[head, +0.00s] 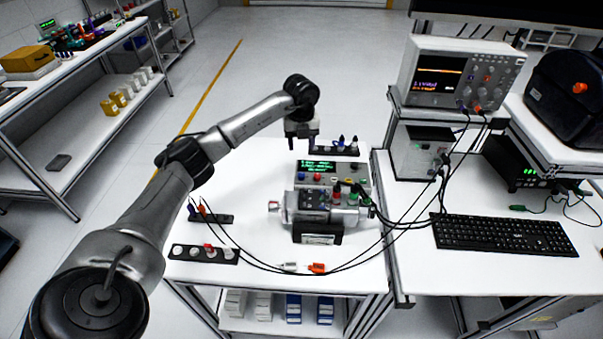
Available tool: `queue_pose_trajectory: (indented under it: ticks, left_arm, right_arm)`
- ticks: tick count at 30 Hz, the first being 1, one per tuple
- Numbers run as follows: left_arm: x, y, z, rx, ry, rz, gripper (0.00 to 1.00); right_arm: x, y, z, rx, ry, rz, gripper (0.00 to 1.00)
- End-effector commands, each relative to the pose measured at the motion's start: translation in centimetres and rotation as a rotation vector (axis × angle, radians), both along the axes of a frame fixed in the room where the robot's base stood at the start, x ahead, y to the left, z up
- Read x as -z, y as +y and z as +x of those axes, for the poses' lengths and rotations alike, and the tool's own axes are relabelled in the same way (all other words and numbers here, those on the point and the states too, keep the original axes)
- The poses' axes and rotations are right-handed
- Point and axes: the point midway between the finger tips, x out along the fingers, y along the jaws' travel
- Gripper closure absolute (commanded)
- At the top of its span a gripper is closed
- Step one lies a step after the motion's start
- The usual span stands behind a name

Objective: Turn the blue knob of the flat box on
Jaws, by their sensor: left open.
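The flat box (360,173) lies on the white table in the middle of the head view, with a lit green display (316,166) on its top left. Several small coloured knobs and sockets sit on its top. They are too small here for me to tell the blue knob apart with certainty. My left gripper (302,144) points down just behind the box's back left corner, apart from it. It is open, and I see nothing held in it. My right gripper is not in view.
A grey motor unit (319,215) stands in front of the box. Black cables run right to an oscilloscope (437,75). A dark strip (347,151) with blue-topped parts lies behind the box. A keyboard (503,235) is at right. The table's left part has bare room.

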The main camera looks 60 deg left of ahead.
Motion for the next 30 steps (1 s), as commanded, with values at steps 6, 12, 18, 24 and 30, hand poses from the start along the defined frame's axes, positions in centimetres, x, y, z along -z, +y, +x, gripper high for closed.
queue_pose_trajectory:
  ticks: [6, 12, 18, 24, 30]
  left_arm:
    - [4.0, -0.1, 0.0, 0.0, 0.003, -0.003, 0.48]
    - [7.7, -0.1, 0.0, 0.001, 0.0, -0.002, 0.48]
    - [10.6, -0.1, 0.0, 0.001, -0.001, -0.001, 0.48]
    - [12.3, -0.1, 0.0, 0.002, -0.002, -0.002, 0.48]
    - [12.9, 0.0, 0.0, 0.003, -0.003, -0.001, 0.48]
  right_arm:
    - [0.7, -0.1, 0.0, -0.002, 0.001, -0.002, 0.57]
    - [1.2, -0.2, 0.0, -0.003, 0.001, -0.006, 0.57]
    - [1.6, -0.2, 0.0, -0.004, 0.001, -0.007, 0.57]
    - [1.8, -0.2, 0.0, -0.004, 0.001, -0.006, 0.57]
    - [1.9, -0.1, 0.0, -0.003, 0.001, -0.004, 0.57]
